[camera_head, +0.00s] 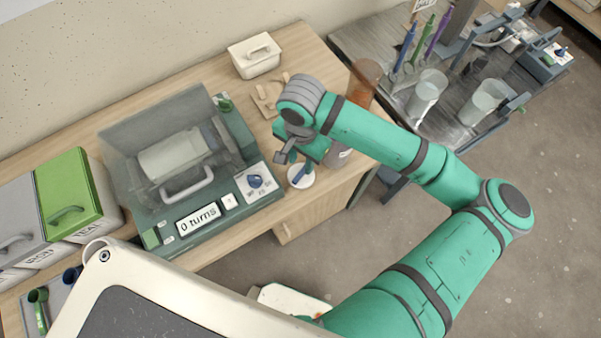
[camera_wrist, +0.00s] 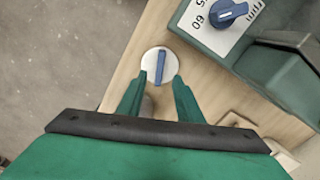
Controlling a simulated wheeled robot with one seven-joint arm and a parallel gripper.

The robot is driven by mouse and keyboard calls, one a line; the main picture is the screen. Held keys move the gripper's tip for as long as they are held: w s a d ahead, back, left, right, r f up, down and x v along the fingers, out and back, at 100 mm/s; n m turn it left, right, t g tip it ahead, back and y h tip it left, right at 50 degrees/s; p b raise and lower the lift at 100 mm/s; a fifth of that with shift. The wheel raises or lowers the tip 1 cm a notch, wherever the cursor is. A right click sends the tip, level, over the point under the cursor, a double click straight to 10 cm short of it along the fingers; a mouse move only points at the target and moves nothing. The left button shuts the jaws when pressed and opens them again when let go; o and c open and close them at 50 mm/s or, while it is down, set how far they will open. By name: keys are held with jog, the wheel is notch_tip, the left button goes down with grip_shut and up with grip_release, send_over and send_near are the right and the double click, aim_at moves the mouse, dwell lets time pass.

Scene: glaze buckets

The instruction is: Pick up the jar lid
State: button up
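The jar lid (camera_wrist: 149,62) is a round white disc with a raised blue bar handle across its middle. It lies near the front edge of the wooden counter, and it also shows in the head view (camera_head: 300,181), partly covered by my gripper (camera_head: 303,164). In the wrist view my gripper (camera_wrist: 160,80) is open. Its two green fingers point toward the lid, with their tips near its lower rim, one on each side of the blue handle. Nothing is held between them. Whether the fingers touch the lid cannot be told.
A green machine (camera_head: 220,200) with a clear cover stands left of the lid, its blue-knobbed panel close by. A jar (camera_head: 338,156) stands right of my gripper, partly hidden. A wooden piece (camera_head: 264,99) and a white lidded box (camera_head: 254,56) are behind.

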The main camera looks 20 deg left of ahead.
aim_at(301, 172)
jog(key=shift+f, duration=2.7)
grip_shut()
